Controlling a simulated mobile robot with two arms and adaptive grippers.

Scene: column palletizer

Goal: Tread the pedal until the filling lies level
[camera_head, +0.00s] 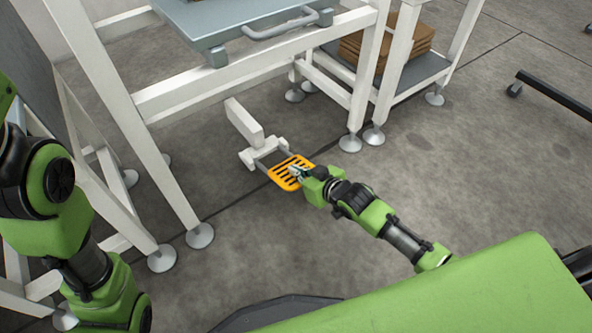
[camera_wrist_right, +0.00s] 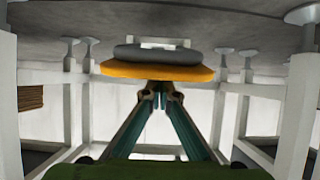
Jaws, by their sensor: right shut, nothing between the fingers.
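The pedal (camera_head: 283,181) is an orange plate with black slots, low over the floor in front of the white frame. A grey arm links it to a white bracket (camera_head: 262,155). My right gripper (camera_head: 295,170) is shut and empty, with its tips over the pedal plate. In the right wrist view, which shows the floor at the top, the shut fingertips (camera_wrist_right: 161,92) point at the orange pedal edge (camera_wrist_right: 157,73). I cannot tell whether they touch it. My left gripper is out of view; only links of my left arm show. No filling is visible.
A blue-grey tray or tabletop (camera_head: 235,22) with a handle (camera_head: 281,27) sits on the white frame (camera_head: 215,88) above the pedal. Frame legs with round feet (camera_head: 200,236) stand on both sides. Brown boards (camera_head: 412,42) lie on a shelf at right.

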